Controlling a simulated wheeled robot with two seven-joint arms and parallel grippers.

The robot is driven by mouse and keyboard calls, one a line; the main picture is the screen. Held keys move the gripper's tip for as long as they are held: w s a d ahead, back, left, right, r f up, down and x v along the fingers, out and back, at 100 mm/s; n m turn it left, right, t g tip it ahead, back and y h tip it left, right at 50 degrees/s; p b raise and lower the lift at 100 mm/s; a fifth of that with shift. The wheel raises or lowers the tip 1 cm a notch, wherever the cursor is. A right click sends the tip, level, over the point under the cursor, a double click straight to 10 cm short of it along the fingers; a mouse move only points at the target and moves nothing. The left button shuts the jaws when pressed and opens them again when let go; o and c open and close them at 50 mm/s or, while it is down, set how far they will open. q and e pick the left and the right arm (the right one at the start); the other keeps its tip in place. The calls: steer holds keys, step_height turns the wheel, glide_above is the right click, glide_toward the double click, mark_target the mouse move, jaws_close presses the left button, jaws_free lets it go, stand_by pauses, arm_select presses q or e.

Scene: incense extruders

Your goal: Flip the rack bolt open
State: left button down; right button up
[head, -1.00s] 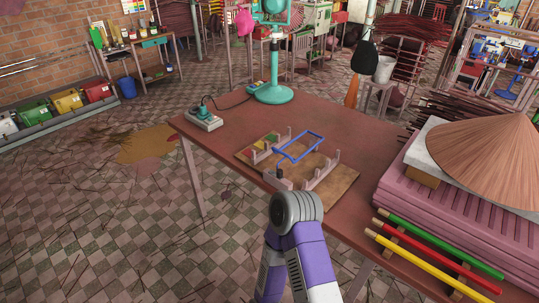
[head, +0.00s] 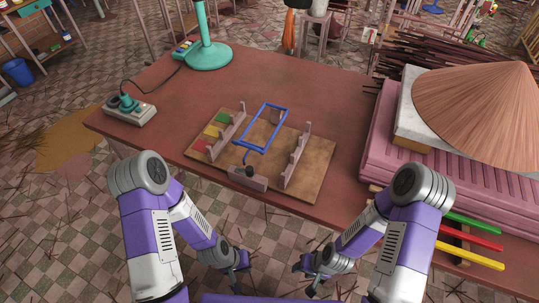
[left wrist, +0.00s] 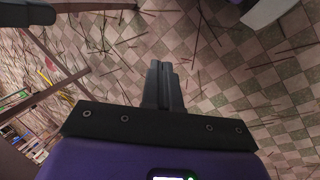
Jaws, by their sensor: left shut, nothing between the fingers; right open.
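A wooden board (head: 320,158) lies on the table and carries two grey notched racks, a left one (head: 226,133) and a right one (head: 296,160). A blue rectangular frame (head: 275,131) is tilted between them. A small dark knob (head: 249,171) shows at the frame's front end, above a grey block (head: 247,181) at the board's front edge. I cannot tell which part is the bolt or how it is set. My left gripper (head: 243,261) is shut and empty, low in front of the table; its fingers (left wrist: 164,86) show closed in the left wrist view. My right gripper (head: 304,279) is open and empty, also low in front.
The reddish table (head: 165,88) has bare room left of and behind the board. A power strip (head: 131,111) with a plug and cable sits at left. A teal stand (head: 208,57) is behind. Pink trays (head: 371,150), a straw hat (head: 480,105) and coloured sticks (head: 470,257) crowd the right.

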arm_select(q)
steer(key=shift+w+d, duration=0.15)
steer(key=shift+w, duration=0.05)
steer(key=shift+s, duration=0.1)
